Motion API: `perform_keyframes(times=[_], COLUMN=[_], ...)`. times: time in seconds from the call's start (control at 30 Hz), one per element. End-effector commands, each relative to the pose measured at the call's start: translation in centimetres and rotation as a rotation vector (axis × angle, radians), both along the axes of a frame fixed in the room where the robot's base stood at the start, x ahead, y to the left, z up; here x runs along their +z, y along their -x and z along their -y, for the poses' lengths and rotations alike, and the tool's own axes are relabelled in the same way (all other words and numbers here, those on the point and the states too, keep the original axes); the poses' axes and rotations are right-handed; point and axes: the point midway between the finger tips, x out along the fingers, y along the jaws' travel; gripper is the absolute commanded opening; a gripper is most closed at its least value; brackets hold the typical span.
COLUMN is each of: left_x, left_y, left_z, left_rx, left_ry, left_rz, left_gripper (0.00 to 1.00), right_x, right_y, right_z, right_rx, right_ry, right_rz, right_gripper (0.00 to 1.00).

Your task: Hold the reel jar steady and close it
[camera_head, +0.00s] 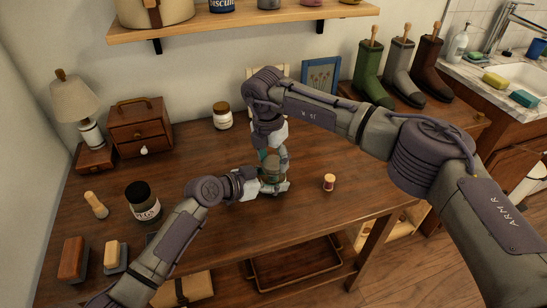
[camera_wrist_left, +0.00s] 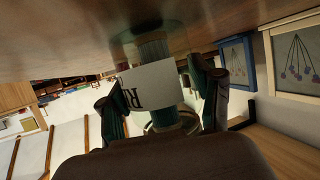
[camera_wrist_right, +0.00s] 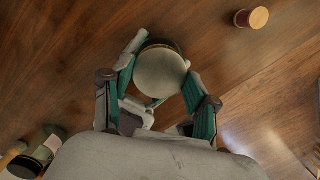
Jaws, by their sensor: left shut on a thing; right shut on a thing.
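The reel jar (camera_wrist_left: 150,85) stands upright on the wooden table, with a pale label with dark lettering. My left gripper (camera_head: 274,186) comes in low from the left and is shut around the jar's body; its fingers (camera_wrist_left: 160,100) flank the label in the left wrist view. My right gripper (camera_head: 270,158) points down from above, shut on the round pale lid (camera_wrist_right: 160,72) at the jar's top. A dark rim shows at the lid's far edge in the right wrist view. The fingers hide most of the jar in the head view, and I cannot tell how tightly the lid sits.
A thread spool (camera_head: 328,182) stands right of the jar. A white jar (camera_head: 222,116) with a brown lid is behind, and a dark labelled jar (camera_head: 143,202) is left. Brushes (camera_head: 73,258) lie at the front left. Boots (camera_head: 370,74) stand at the back right.

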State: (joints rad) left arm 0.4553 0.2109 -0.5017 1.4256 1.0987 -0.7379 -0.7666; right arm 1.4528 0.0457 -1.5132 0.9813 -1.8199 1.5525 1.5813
Motion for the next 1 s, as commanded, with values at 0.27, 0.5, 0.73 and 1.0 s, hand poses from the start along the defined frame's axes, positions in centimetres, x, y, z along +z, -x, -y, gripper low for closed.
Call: perform_keyframes(times=[0.27, 0.5, 0.73, 1.0], left_x=[-0.1, -0.1, -0.1, -0.1], left_y=[0.03, 0.06, 0.08, 0.11], left_z=[-0.01, 0.02, 0.06, 0.09], left_rx=[0.0, -0.001, -0.002, -0.003], left_ry=[-0.001, -0.001, -0.001, -0.001], left_rz=[-0.002, -0.001, -0.002, -0.002], left_gripper=[0.0, 0.0, 0.0, 0.0], right_x=[0.05, 0.01, -0.01, -0.04], right_y=[-0.21, -0.24, -0.25, -0.26], right_z=[-0.17, -0.09, -0.08, -0.07], right_rx=[-0.829, -1.138, -1.135, -1.134], right_ry=[-0.002, -0.003, -0.003, -0.003], right_rz=[0.001, 0.002, 0.002, 0.002], right_gripper=[0.42, 0.41, 0.41, 0.41])
